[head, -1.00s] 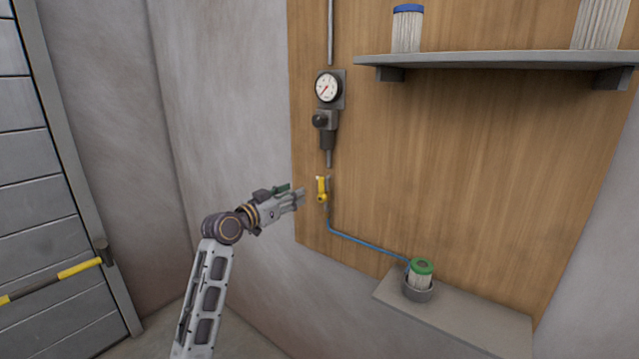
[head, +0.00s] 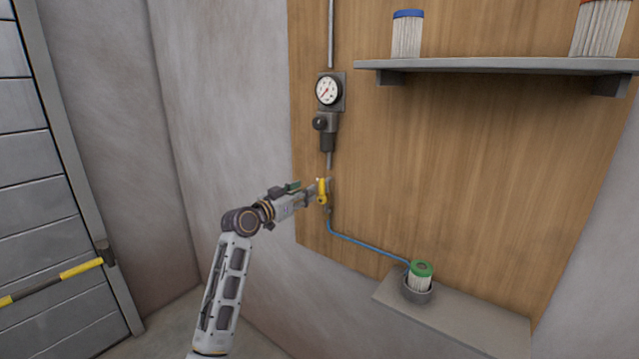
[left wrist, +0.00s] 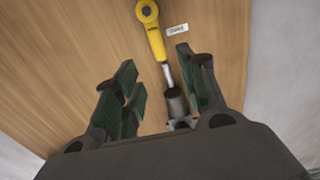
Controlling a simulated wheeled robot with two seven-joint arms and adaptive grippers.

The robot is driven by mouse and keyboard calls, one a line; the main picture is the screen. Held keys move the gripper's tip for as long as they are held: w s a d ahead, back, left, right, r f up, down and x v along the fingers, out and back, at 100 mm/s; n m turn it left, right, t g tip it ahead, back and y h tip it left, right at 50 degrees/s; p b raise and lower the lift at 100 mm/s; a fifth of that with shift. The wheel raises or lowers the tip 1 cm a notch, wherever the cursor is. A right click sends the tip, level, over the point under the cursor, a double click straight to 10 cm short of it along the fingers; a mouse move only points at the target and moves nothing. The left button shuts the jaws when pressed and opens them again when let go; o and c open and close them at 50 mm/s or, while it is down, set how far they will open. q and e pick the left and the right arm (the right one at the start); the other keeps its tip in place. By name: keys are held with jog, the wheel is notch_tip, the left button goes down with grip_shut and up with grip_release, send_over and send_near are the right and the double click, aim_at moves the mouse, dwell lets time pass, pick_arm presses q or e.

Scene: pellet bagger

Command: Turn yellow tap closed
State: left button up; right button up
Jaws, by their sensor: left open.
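The yellow tap (head: 322,191) is on the pipe line on the wooden board, below the gauge, with its lever upright in the head view. In the left wrist view the yellow lever (left wrist: 154,32) runs from the top down to a metal stem and a dark cylindrical fitting (left wrist: 177,103). My left gripper (head: 314,191) is at the tap from its left side. In the left wrist view its green-padded fingers (left wrist: 160,90) are open, with the stem and fitting between them. I cannot tell whether they touch. My right gripper is not in view.
A pressure gauge (head: 327,90) and black regulator (head: 325,125) are above the tap. A blue hose (head: 365,244) runs to a green-topped filter (head: 421,276) on the low ledge (head: 470,321). A shelf (head: 490,65) with filters is above right. A small label (left wrist: 177,30) is beside the lever.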

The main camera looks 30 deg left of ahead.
aim_at(321, 183)
pick_arm(q)
jog(key=shift+w+d+p, duration=0.2)
jog(key=shift+w+p, duration=0.35)
jog(key=shift+w, duration=1.7)
jog(key=shift+w+d+p, duration=0.2)
jog(key=shift+w+p, duration=0.3)
jog(key=shift+w, duration=1.75)
grip_shut()
